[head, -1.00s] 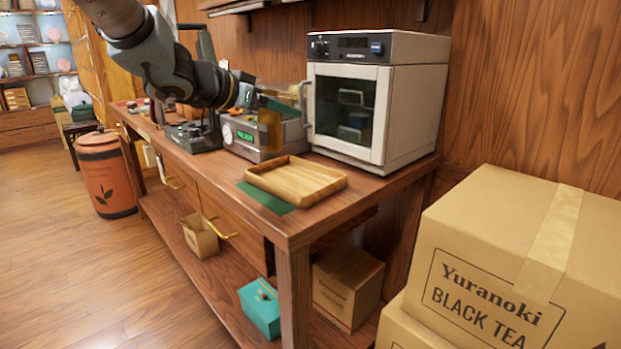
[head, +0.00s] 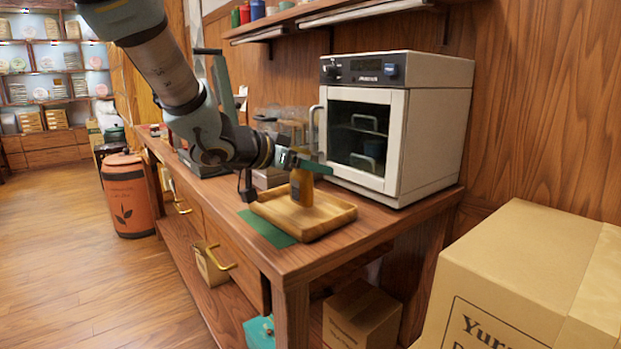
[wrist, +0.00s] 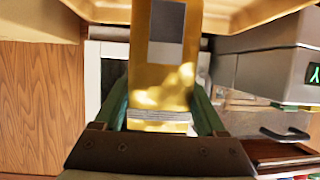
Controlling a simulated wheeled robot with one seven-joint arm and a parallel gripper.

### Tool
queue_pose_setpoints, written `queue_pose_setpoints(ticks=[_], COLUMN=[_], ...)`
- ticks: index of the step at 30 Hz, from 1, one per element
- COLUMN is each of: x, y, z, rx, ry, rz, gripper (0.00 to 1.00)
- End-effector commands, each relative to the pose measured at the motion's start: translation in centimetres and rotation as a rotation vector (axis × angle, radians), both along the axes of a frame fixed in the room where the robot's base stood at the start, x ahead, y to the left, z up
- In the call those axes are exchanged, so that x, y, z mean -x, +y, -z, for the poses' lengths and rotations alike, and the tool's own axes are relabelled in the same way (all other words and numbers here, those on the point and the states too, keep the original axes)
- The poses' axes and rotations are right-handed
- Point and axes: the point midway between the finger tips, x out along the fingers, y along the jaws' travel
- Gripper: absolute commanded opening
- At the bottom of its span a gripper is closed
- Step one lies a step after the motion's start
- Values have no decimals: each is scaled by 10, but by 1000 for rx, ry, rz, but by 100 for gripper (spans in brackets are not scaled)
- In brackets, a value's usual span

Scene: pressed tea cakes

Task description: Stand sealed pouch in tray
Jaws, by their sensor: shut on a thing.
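The sealed pouch (head: 302,187) is amber-gold and upright in the head view, with its lower end at or just above the floor of the tray; I cannot tell if it touches. The wooden tray (head: 330,226) is shallow and lies on the workbench, partly over a green mat. My gripper (head: 301,164) is shut on the pouch near its top. In the wrist view, the green fingers of my gripper (wrist: 162,108) flank the pouch (wrist: 185,85), which shows a grey label and a crimped seal band. The tray rim (wrist: 250,14) shows beyond it.
A white oven (head: 400,120) stands right behind the tray on the workbench (head: 300,262). A grey device with a green display (wrist: 290,75) is close by in the wrist view. The green mat (head: 266,229) shows left of the tray. Cardboard boxes (head: 530,270) stand at the right.

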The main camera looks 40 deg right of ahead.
Motion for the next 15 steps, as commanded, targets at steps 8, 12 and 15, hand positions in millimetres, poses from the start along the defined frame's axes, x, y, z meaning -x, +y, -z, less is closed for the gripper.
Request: queue_pose_setpoints(ticks=[8,12,15], x=[0,0,0], y=[0,0,0], z=[17,18,20], rx=[1,0,0], ry=[-1,0,0], rz=[0,0,0], gripper=[13,13,75])
